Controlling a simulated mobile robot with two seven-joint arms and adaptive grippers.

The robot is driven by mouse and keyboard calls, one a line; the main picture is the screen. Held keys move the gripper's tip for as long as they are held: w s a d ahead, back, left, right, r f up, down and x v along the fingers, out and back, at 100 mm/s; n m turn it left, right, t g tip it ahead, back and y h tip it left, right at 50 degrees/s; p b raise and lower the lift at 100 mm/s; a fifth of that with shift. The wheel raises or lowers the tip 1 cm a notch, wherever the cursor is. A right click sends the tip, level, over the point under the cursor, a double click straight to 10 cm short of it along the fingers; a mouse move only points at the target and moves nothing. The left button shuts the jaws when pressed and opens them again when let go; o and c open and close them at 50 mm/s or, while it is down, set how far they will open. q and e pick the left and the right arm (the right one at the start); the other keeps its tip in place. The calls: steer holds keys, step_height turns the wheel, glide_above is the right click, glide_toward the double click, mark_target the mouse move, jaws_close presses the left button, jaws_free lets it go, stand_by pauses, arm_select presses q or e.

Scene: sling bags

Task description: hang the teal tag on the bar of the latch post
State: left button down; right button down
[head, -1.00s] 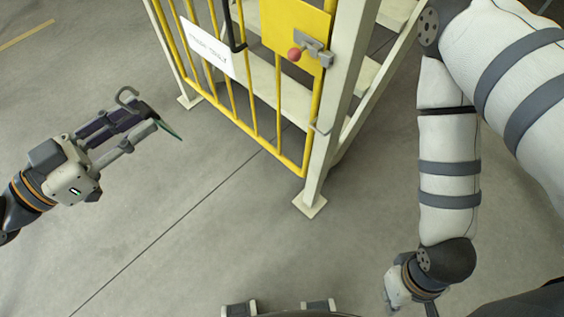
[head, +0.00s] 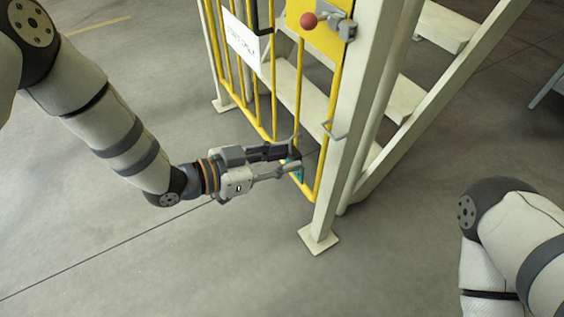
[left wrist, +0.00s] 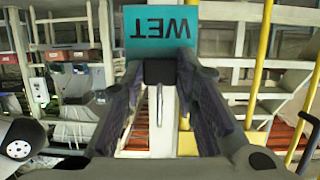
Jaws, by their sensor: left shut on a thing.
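The teal tag (left wrist: 145,30) shows in the left wrist view with "WET" upside down, between the fingertips of my left gripper (left wrist: 158,65). In the head view only a small teal edge of the tag (head: 299,172) shows beside my left gripper (head: 296,158), which is shut on it; a thin grey hook (head: 297,140) stands up at the fingertips. The cream latch post (head: 352,120) stands just right of the gripper. A small bent metal bar (head: 334,131) sticks out of the post, apart from the tag, right of and a little above it. My right gripper is out of view.
The yellow barred gate (head: 270,95) with a white sign (head: 241,38) is left of the post and behind my left gripper. A red knob (head: 308,20) and latch are higher up. Pale steps (head: 405,100) lie behind. The floor in front is clear.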

mark_target(291, 153)
arm_select(q)
steer(key=shift+r, duration=0.15)
steer(key=shift+w+d+b, duration=0.2)
steer(key=shift+w+d, duration=0.4)
steer(key=shift+d, duration=0.3)
steer(key=shift+w+d+b, duration=0.15)
steer(key=shift+w+d, duration=0.45)
steer(key=shift+d, duration=0.35)
steer(key=shift+w, duration=0.1)
steer(key=shift+w+d+b, duration=0.15)
steer(key=shift+w+d, duration=0.35)
steer(key=shift+d, duration=0.2)
steer(key=shift+w+d+b, duration=0.15)
steer(key=shift+w+d, duration=0.35)
steer(key=shift+d, duration=0.2)
